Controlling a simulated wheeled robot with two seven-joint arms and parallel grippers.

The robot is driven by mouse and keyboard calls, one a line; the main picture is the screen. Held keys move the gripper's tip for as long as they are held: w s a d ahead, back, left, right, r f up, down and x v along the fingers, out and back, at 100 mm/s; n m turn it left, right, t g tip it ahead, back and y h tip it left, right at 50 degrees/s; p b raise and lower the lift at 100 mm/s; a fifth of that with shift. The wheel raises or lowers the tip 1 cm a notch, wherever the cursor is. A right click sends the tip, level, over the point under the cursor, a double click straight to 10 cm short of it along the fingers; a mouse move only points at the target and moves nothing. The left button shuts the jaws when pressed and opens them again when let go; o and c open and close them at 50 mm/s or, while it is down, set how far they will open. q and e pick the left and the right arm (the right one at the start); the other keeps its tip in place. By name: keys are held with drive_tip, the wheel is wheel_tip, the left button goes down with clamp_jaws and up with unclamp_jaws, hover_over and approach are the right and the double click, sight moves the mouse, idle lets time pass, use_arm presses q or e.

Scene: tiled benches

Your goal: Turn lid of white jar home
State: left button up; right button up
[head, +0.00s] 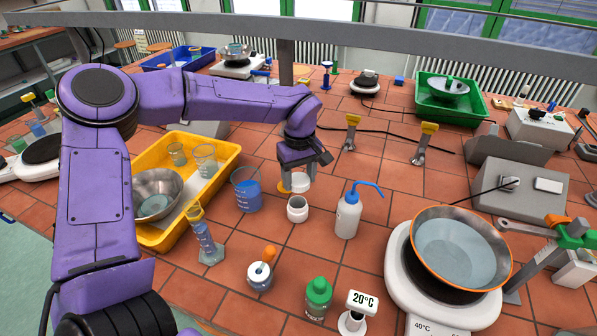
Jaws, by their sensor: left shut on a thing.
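The white jar (297,210) stands upright on the tiled bench near the middle of the head view, its round top facing up. My left gripper (303,170) comes down from above, just behind the jar in the picture. It is shut on a small white round thing (300,183), which looks like the lid; the dark fingers partly hide it. This white piece shows above the jar in the picture and appears apart from it. A yellow thing beside it is partly hidden. My right gripper is not in view.
A blue-liquid beaker (246,192) stands close left of the jar, and a wash bottle (348,215) close right. A dropper bottle (261,274) and green-capped bottle (318,295) stand in front. The yellow tray (236,163) lies left. Bare tiles lie behind the wash bottle.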

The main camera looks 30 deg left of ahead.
use_arm(q)
drive_tip(key=shift+s+f, duration=0.4)
drive_tip(key=shift+f, duration=0.25)
drive_tip(key=shift+f+b, duration=0.35)
drive_tip(key=shift+b, duration=0.05)
drive_tip(key=shift+w+f+b, duration=0.2)
drive_tip(key=shift+f+b, duration=0.25)
drive_tip(key=shift+f, duration=0.75)
drive_tip(key=shift+s+r, duration=0.1)
drive_tip(key=shift+r, duration=0.05)
drive_tip(key=shift+p, duration=0.6)
